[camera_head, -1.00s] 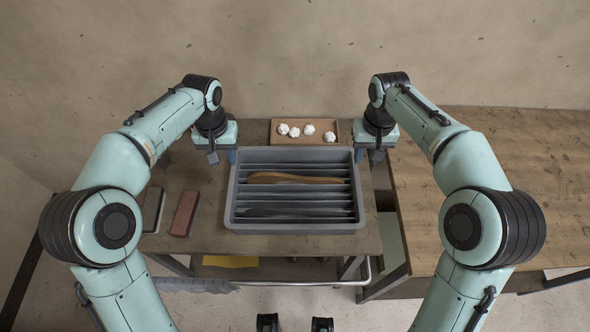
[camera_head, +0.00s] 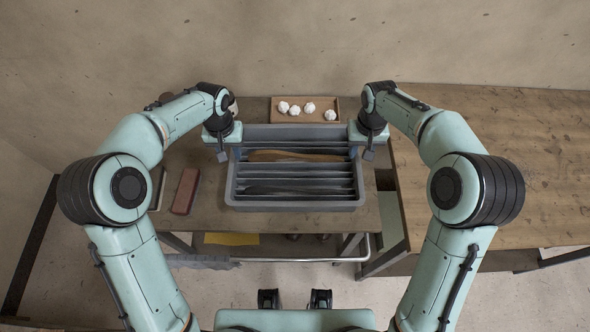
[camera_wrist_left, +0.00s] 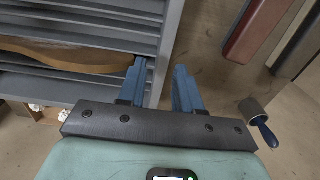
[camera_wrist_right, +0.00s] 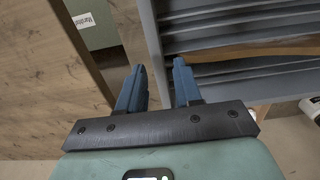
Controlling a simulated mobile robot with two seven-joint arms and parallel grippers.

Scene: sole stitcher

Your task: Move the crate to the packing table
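The grey slatted crate (camera_head: 296,205) stands on the wooden workbench (camera_head: 225,222) and holds a tan flat piece (camera_head: 290,155) and a dark one (camera_head: 285,189). The wooden table to the right (camera_head: 500,170) looks like the packing table. My left gripper (camera_wrist_left: 160,78) is open at the crate's left side, one finger inside and one outside the crate wall (camera_wrist_left: 168,45). My right gripper (camera_wrist_right: 158,76) is open at the right side, its fingers either side of the wall (camera_wrist_right: 150,35). Whether any finger touches the wall I cannot tell.
A small tray (camera_head: 300,118) of white crumpled balls lies right behind the crate. A reddish block (camera_head: 185,191) lies to the crate's left. A blue-handled tool (camera_wrist_left: 262,122) shows in the left wrist view. The right table's front half is clear.

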